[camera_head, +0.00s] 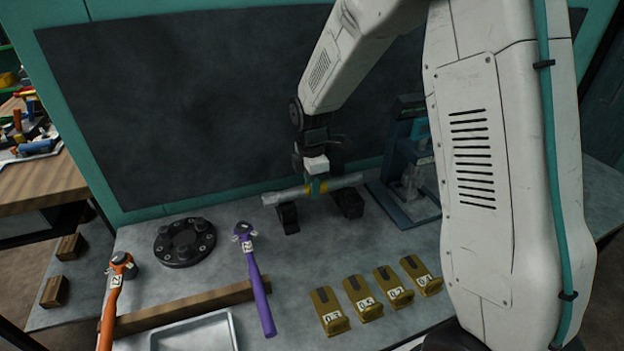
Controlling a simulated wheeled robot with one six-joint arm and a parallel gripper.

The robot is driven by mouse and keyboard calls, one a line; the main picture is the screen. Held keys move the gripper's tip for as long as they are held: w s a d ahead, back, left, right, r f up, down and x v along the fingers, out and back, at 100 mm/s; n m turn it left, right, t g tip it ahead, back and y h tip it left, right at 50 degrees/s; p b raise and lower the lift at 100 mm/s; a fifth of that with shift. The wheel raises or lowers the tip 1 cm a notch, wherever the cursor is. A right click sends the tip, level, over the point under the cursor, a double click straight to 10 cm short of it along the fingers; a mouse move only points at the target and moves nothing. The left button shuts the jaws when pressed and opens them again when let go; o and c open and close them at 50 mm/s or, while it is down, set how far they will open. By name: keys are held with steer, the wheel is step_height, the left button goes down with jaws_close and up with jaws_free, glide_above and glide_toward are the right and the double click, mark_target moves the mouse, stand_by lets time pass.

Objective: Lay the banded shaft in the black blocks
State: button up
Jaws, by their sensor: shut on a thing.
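The banded shaft (284,196) is a grey rod with a yellow band, lying nearly level across the back of the bench. My gripper (317,186) is shut on it near the band, coming down from above. The two black blocks stand under the shaft: the left block (288,219) below its left part, the right block (350,205) below its right part. The shaft is at or just above the block tops; I cannot tell whether it touches them. The jaws partly hide the shaft's middle.
A blue-grey press (408,190) stands close to the shaft's right end. A black flanged hub (184,242), a purple-handled tool (257,285), an orange-handled tool (113,300), several numbered brass blocks (357,297), a wooden bar (180,308) and a tray (230,318) lie in front.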

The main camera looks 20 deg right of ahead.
steer(key=shift+d+f, duration=0.1)
steer(key=shift+f, duration=0.15)
stand_by(0.5)
steer(key=o, duration=1.2)
steer(key=shift+c, duration=0.2)
step_height(320, 180, up, 8)
steer(key=shift+f, duration=0.1)
steer(key=shift+s+m, duration=0.15)
steer(key=shift+m, duration=0.45)
steer(key=s+d+r+m, duration=0.1)
steer(key=s+r+m, duration=0.3)
steer(key=s, duration=0.7)
steer(key=s+d+r+m+t, duration=0.1)
steer(key=s+r+m, duration=0.3)
steer(key=s+m, duration=0.3)
steer(key=s+d+r+m, duration=0.1)
steer(key=s+r+m, duration=0.3)
steer(key=s, duration=1)
steer(key=shift+s+r+m, duration=0.35)
steer(key=shift+m, duration=0.55)
